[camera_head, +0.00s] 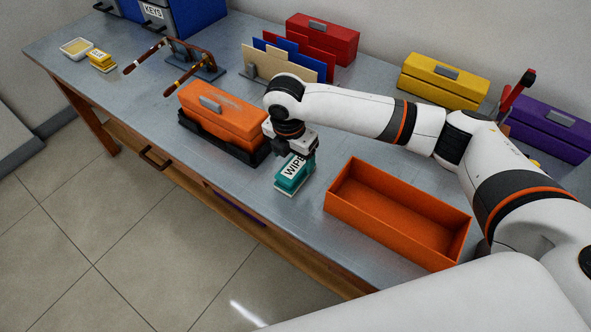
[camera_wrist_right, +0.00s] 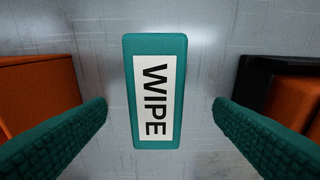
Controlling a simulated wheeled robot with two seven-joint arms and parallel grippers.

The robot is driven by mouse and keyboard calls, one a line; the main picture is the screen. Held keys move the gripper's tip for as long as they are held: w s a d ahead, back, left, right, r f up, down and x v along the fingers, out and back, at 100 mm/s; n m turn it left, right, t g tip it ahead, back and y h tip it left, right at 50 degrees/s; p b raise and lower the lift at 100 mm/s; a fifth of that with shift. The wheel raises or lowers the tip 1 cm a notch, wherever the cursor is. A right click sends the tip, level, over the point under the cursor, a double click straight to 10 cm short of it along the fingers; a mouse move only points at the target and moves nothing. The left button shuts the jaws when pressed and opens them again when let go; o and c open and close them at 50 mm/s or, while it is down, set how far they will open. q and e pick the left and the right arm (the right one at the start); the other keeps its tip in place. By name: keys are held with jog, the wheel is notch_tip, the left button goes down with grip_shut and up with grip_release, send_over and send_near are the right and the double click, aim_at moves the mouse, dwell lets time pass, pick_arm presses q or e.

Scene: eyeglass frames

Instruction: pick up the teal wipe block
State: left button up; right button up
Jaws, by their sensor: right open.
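The teal wipe block (camera_head: 293,173) has a white label reading WIPE and rests on the grey table near its front edge, left of the open orange box. In the right wrist view the block (camera_wrist_right: 155,90) lies upright in the picture, between the two fingers. My right gripper (camera_head: 292,160) is over the block, pointing down. Its two teal ribbed fingers (camera_wrist_right: 160,118) are spread wide, with a gap on each side of the block, and hold nothing. The fingertips are partly hidden in the head view. My left gripper is not in view.
An open, empty orange box (camera_head: 345,205) stands right of the block. A closed orange case (camera_head: 222,115) sits in a black tray to its left. Behind are upright coloured panels (camera_head: 290,62), red (camera_head: 322,38), yellow (camera_head: 443,80) and purple (camera_head: 548,128) cases.

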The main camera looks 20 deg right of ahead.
aim_at(295, 165)
jog(key=f, duration=0.5)
jog(key=shift+d+f, duration=0.35)
jog(key=shift+d, duration=0.05)
jog(key=c, duration=1.1)
notch_tip(295, 165, up, 10)
jog(key=shift+r, duration=0.1)
jog(key=o, duration=0.5)
jog(key=c, duration=0.4)
